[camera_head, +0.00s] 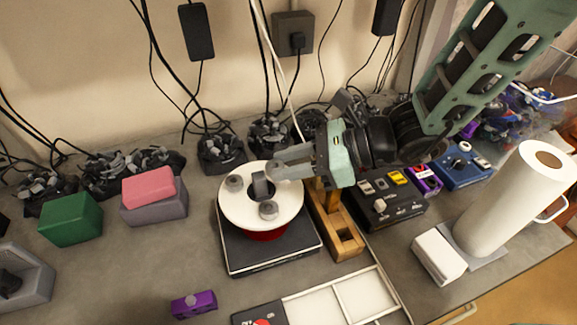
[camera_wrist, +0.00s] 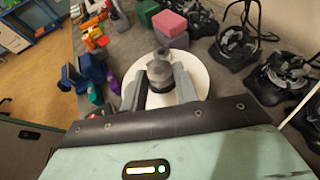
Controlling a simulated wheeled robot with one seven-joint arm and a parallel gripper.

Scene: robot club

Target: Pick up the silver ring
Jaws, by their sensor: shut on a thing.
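A round grey metallic piece, which I take for the silver ring, sits between my two fingers in the wrist view (camera_wrist: 160,74). My gripper (camera_wrist: 160,84) is shut on it. In the head view my gripper (camera_head: 272,168) reaches in from the right over a white disc (camera_head: 289,210), which rests on a red base. Grey pieces show on the disc, one at the left (camera_head: 235,183) and one at the front (camera_head: 269,209). The fingers partly hide the held piece there, and I cannot tell whether it is clear of the disc.
A dark flat box (camera_head: 270,257) lies under the disc, with a wooden stand (camera_head: 344,242) to its right. Pink (camera_head: 148,187) and green (camera_head: 70,219) blocks are at left. A paper roll (camera_head: 505,205) stands at right. Cables hang behind.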

